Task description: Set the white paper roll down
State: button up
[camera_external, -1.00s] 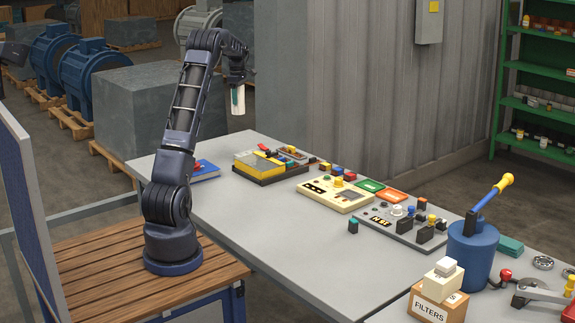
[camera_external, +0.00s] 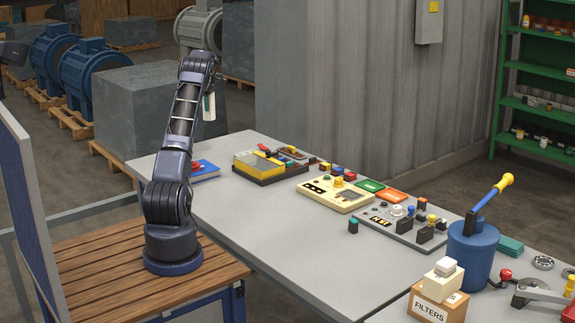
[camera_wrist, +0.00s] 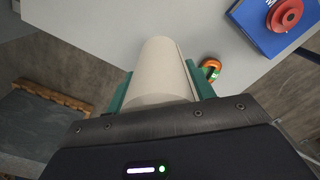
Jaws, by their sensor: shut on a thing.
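The white paper roll (camera_external: 209,107) hangs upright below my wrist in the external view, in the air above the far left end of the grey table (camera_external: 235,203). In the wrist view the roll (camera_wrist: 160,70) sits between the two green fingers of my gripper (camera_wrist: 160,90), which is shut on it. The table's pale top (camera_wrist: 110,25) shows below and beyond the roll. My arm partly hides the gripper in the external view.
A blue book with a red object on top (camera_wrist: 275,22) lies near the table's end, with an orange-and-green item (camera_wrist: 210,68) close by. A yellow-and-black box (camera_external: 262,165) and a cream panel (camera_external: 335,193) stand farther right. Bare tabletop lies between.

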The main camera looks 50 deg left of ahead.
notch_tip(320, 180, down, 17)
jog(key=shift+r, duration=0.15)
dwell(0.5)
jog(key=o, duration=1)
jog(key=shift+o, duration=0.2)
notch_tip(320, 180, up, 12)
jog(key=shift+r, duration=0.1)
jog(key=shift+d, duration=0.1)
